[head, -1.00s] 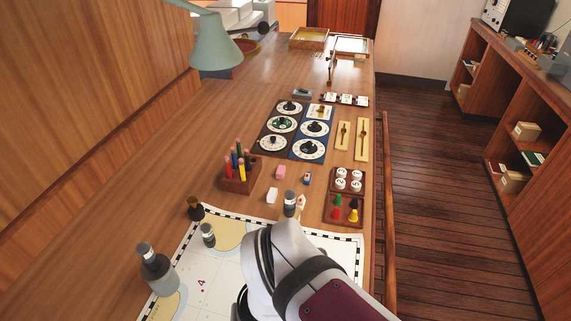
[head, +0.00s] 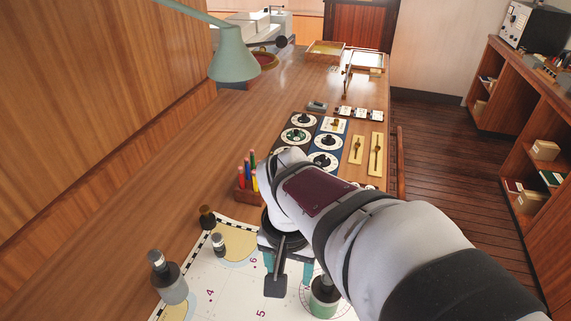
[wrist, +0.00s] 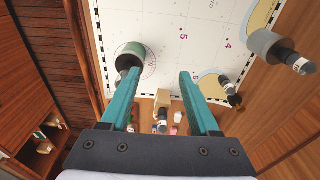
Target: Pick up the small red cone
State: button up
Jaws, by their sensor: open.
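I cannot make out the red cone in either current view. In the head view my arm covers the spot where a dark wooden tray of small coloured pieces showed earlier. My gripper (head: 287,277) is open and empty above the white chart (head: 232,285), with its teal fingers pointing down. In the wrist view the two fingers of my gripper (wrist: 157,74) are spread wide, with the chart (wrist: 165,30) behind them. Small objects show between the fingers near the palm, too small to name surely.
A green-based, dark-topped cylinder (head: 323,298) stands on the chart close to my gripper. A grey weight (head: 172,287) and a smaller one (head: 218,245) stand to the left. A pencil block (head: 244,195) and dial panels (head: 311,146) lie beyond. A green lamp (head: 234,60) overhangs the desk.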

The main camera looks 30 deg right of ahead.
jog(key=w+d+f+m+h, duration=0.1)
jog(key=w+d+f+m, duration=0.1)
jog(key=w+d, duration=0.35)
jog(key=w+d+f+m+h, duration=0.1)
jog(key=w+d+f, duration=0.2)
jog(key=d, duration=0.6)
jog(key=w+d+f+m+h, duration=0.15)
jog(key=w+d, duration=0.25)
jog(key=d, duration=0.4)
jog(key=shift+t, duration=0.3)
jog(key=x, duration=1.5)
jog(key=shift+w+d+f, duration=0.1)
jog(key=shift+w+f, duration=0.25)
jog(key=shift+w, duration=0.1)
jog(key=shift+d+f, duration=0.1)
jog(key=shift+f, duration=0.2)
